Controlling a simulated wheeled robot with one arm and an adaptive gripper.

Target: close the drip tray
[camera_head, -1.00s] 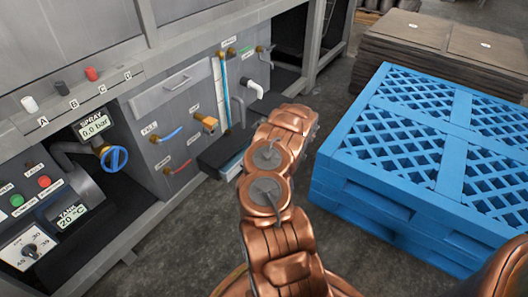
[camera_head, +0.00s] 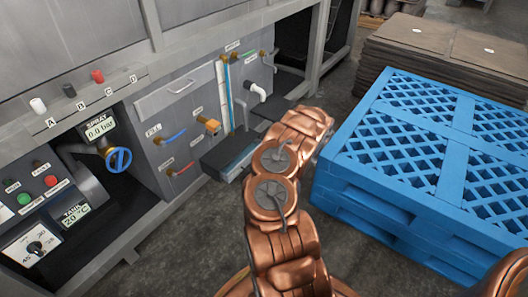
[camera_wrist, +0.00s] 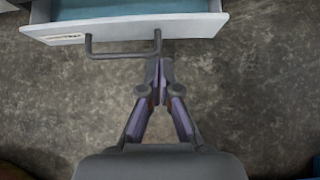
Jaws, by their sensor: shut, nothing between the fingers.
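The drip tray (camera_head: 216,163) stands pulled out low at the foot of the grey machine, left of my arm in the head view. Its inside looks blue. In the wrist view, the pale front wall of the tray (camera_wrist: 200,27) crosses the top, with a small label at its left and a grey bar handle (camera_wrist: 120,55) on it. My gripper (camera_wrist: 159,64) is shut and empty. Its fingertips are by the right end of the handle; I cannot tell whether they touch it. In the head view my gripper is hidden by my arm.
A stack of blue pallets (camera_head: 345,195) stands close to the right of my arm. Brown stacked sheets (camera_head: 400,50) are behind it. Above the tray are pipes and hoses, and a closed drawer (camera_head: 180,92) in the machine panel. Bare concrete floor (camera_wrist: 250,95) lies in front of the tray.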

